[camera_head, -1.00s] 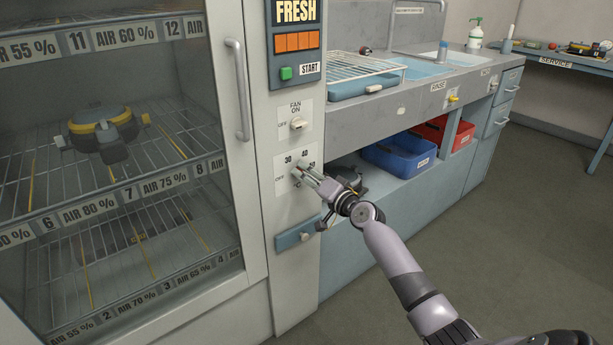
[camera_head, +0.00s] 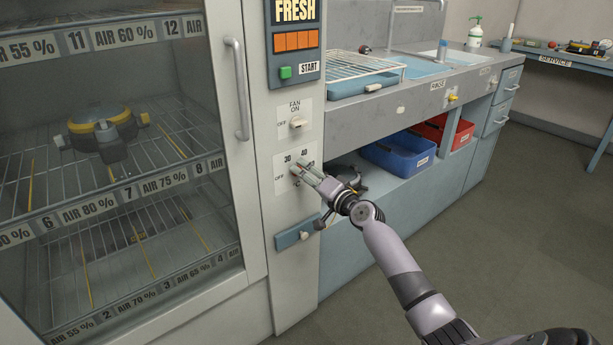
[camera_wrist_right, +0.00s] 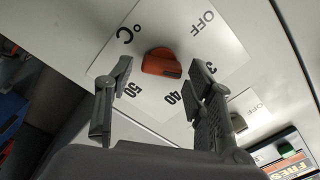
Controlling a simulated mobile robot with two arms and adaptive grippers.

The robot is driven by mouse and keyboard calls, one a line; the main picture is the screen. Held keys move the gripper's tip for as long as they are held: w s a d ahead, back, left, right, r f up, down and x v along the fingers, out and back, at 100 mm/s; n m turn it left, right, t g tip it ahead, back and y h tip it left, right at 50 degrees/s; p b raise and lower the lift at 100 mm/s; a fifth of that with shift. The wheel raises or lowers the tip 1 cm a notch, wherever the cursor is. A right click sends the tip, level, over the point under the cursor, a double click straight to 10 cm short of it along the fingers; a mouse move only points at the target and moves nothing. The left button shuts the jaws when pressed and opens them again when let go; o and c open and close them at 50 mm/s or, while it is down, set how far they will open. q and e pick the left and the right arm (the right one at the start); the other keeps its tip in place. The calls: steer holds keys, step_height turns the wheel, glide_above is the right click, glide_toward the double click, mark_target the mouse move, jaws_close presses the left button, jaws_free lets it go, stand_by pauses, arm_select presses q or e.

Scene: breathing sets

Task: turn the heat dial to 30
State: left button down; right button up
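The heat dial is an orange-red knob (camera_wrist_right: 162,63) on a white plate (camera_wrist_right: 105,62) marked OFF, 30, 40, 50 and °C. In the head view the plate (camera_head: 283,191) is on the cabinet's right post, with the dial mostly hidden by my gripper. My right gripper (camera_head: 298,172) is at the dial. In the right wrist view my right gripper (camera_wrist_right: 163,84) is open, one finger toward 50 and the other over the 30. The knob shows between them with gaps on both sides. I cannot tell which mark it points at. My left gripper is not in view.
The fan switch (camera_head: 297,123) is just above the heat plate, and a blue drawer-like panel (camera_head: 297,233) is below. A glass door with a handle (camera_head: 239,90) is at left. Blue (camera_head: 398,156) and red (camera_head: 440,130) bins sit under the counter at right.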

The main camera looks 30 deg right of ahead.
steer(key=shift+o, duration=0.2)
steer(key=s+d, duration=0.1)
steer(key=s, duration=1.1)
stand_by(0.3)
